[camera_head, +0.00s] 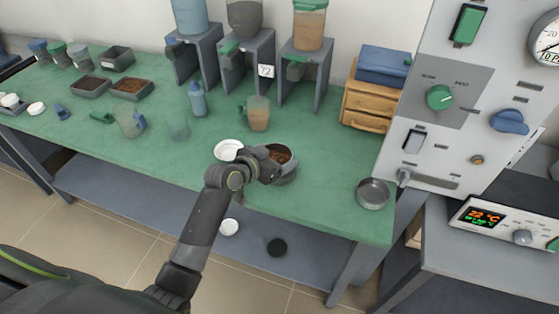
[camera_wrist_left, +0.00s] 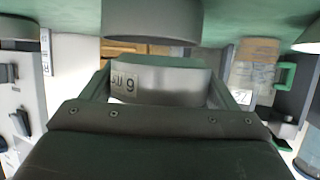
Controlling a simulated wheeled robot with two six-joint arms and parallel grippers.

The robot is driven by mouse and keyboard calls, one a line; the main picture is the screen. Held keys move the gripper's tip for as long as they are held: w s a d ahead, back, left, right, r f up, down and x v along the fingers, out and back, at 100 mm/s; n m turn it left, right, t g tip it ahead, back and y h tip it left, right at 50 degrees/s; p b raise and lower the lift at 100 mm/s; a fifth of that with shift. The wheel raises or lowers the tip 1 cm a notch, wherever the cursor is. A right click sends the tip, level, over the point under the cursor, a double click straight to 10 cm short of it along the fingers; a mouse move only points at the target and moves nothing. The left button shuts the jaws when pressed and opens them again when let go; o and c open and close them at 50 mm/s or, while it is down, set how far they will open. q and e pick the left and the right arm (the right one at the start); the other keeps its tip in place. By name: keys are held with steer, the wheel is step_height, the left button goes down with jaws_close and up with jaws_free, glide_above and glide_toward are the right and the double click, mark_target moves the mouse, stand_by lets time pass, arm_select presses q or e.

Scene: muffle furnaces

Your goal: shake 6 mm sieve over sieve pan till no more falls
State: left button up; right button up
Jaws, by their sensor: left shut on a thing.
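The 6 mm sieve (camera_head: 279,153) is a round grey vessel with brown material inside, over the green bench near its front edge. My left gripper (camera_head: 268,166) is shut on its near side. In the left wrist view, the sieve's metal wall (camera_wrist_left: 165,86) sits between the fingers of my left gripper (camera_wrist_left: 158,92), with an upside-down "6" label. A grey round pan (camera_wrist_left: 150,22) shows at the top of that view, beyond the sieve; in the head view the sieve and gripper largely hide what is below. My right gripper is not in view.
A shallow metal pan (camera_head: 372,193) stands at the bench's right front. A white dish (camera_head: 228,150) lies left of the sieve. Dispenser stands (camera_head: 248,62) line the back; the furnace panel (camera_head: 450,95) rises at right.

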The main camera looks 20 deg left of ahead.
arm_select(q)
steer(key=shift+d+r, duration=0.1)
steer(key=shift+d, duration=1.1)
steer(key=shift+a, duration=1.15)
steer(key=shift+d+p, duration=0.4)
steer(key=shift+d, duration=0.9)
steer(key=shift+a, duration=0.3)
